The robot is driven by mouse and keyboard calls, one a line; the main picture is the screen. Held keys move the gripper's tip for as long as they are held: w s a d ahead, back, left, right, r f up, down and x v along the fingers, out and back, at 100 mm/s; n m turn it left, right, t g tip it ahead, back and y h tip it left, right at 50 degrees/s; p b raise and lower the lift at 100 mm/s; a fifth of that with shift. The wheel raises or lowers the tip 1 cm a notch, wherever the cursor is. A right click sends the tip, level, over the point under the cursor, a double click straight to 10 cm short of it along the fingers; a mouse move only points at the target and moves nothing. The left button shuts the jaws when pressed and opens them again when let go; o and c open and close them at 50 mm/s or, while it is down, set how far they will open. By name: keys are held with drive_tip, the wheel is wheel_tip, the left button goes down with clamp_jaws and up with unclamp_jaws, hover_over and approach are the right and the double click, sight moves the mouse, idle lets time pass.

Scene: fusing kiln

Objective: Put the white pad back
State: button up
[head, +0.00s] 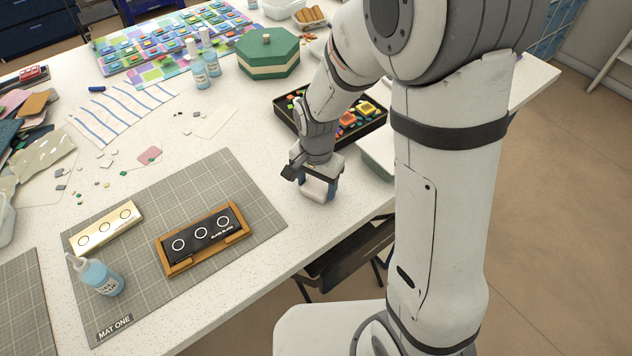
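My gripper (317,186) points down, low over the table's front edge, right of the grey mat. A small white block-like shape with a blue-grey side shows at its fingertips. It may be the white pad, but I cannot tell whether it is held or is part of the fingers. I see no other clear white pad. On the grey mat (225,165), marked MAT ONE, a wooden tray (174,270) holds a black plate (200,236) with three rings. A cream plate (105,230) with three rings lies to its left.
A bottle of blue liquid (100,277) stands at the mat's left. A black tray of coloured pieces (283,108) lies behind my gripper, and a green hexagonal box (268,54) farther back. Loose chips and a striped cloth (122,112) lie behind the mat.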

sight(316, 187)
drive_tip(key=o, duration=0.3)
drive_tip(key=shift+o, duration=0.2)
wheel_tip(316, 187, up, 12)
drive_tip(key=s+d+r+n+t, duration=0.1)
drive_tip(key=s+d+r+n, duration=0.2)
drive_tip(key=s+d, duration=0.3)
drive_tip(key=s+d+r+n+t, duration=0.2)
drive_tip(key=s+d+r+n, duration=0.1)
drive_tip(key=s+d, duration=0.3)
drive_tip(key=shift+s+d+n, duration=0.2)
drive_tip(key=shift+s+n, duration=0.1)
drive_tip(key=shift+n, duration=0.1)
